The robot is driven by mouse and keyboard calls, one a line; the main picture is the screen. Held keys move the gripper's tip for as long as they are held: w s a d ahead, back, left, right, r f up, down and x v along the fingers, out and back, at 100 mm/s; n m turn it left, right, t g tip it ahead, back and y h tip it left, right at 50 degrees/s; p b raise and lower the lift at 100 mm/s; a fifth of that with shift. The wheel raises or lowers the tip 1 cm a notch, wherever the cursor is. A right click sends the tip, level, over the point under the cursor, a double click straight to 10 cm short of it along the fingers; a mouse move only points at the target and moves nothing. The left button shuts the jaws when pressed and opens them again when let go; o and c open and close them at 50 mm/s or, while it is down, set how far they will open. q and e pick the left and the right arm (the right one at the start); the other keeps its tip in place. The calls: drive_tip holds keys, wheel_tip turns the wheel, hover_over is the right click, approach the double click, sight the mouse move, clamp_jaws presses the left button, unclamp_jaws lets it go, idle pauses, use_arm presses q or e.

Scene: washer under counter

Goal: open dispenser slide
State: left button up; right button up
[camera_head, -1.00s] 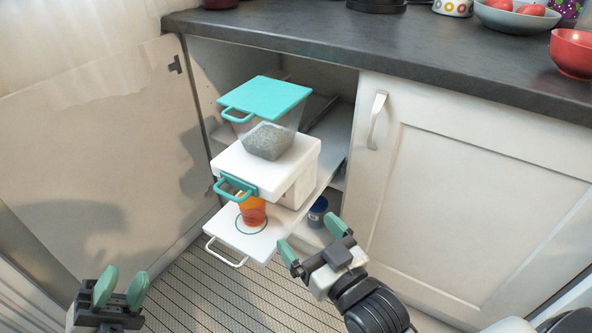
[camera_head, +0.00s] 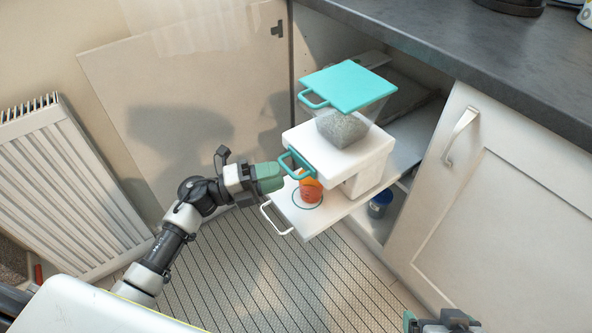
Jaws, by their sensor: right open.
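The dispenser stands on a pulled-out white tray (camera_head: 323,214) in the open cabinet. It has a teal lid (camera_head: 348,85) with a handle, a clear hopper of grey grains (camera_head: 341,128) and a white body (camera_head: 337,148). The slide's teal handle (camera_head: 297,164) sticks out of the body's front left. An orange cup (camera_head: 311,190) stands below it inside a ring mark on the tray. My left gripper (camera_head: 279,176) is at the handle; its fingers overlap in view, so their gap and any contact are unclear. My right gripper (camera_head: 432,322) is open, partly cut off at the bottom edge.
The open cabinet door (camera_head: 190,90) is at the left, with a white radiator (camera_head: 70,175) beyond it. A closed door (camera_head: 510,210) is at the right. A blue container (camera_head: 380,204) stands in the cabinet. The patterned floor (camera_head: 270,280) is clear.

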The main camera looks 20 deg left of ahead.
sight(288, 172)
use_arm(q)
drive_tip(key=shift+x, duration=2.1)
clamp_jaws()
